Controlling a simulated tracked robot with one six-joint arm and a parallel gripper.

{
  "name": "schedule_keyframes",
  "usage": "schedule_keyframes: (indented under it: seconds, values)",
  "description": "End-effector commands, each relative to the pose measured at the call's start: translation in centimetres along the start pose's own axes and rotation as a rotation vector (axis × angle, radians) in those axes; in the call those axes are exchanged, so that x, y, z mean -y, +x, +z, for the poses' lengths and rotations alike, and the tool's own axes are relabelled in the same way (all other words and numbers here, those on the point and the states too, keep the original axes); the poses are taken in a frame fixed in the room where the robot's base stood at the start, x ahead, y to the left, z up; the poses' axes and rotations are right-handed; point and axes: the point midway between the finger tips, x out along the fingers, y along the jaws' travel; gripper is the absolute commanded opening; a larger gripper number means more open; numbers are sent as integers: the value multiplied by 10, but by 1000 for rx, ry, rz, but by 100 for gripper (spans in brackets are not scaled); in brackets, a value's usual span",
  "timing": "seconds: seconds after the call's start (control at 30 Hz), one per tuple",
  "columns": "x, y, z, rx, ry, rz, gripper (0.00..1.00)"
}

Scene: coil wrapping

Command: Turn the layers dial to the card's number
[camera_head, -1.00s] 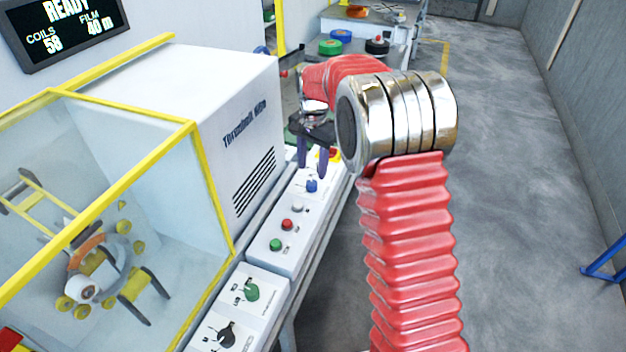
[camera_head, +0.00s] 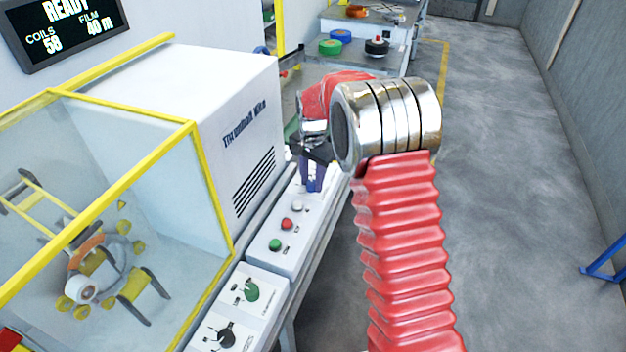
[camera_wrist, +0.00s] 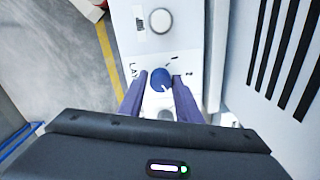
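The layers dial (camera_wrist: 161,79) is a small blue knob with a pale pointer mark. It sits on the white control panel (camera_wrist: 140,45), with printed letters starting "LA" and tick marks around it. My gripper (camera_wrist: 159,76) is open, with one purple finger on each side of the dial. Narrow gaps seem to separate the fingers from it. In the head view, my gripper (camera_head: 312,189) points down at the far part of the panel, and its fingers mostly hide the dial. I cannot read the dial's setting. No card with a number can be made out.
Nearer on the panel are white (camera_head: 297,207), red (camera_head: 286,224) and green (camera_head: 275,244) buttons. A green dial (camera_head: 251,290) and a black dial (camera_head: 220,336) are closer still. The white machine housing (camera_head: 215,120) stands left of the panel. Open floor lies right.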

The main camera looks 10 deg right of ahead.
Motion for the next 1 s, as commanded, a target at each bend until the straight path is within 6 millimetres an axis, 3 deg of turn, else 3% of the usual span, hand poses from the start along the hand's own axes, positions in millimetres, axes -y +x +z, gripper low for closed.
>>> schedule_keyframes:
  seconds: [0.37,0.67,1.0]
  values:
    - [0,0,0,0,0,1,4]
    - [-2,0,-1,0,-21,3,4]
    - [-2,0,-1,5,-175,4,4]
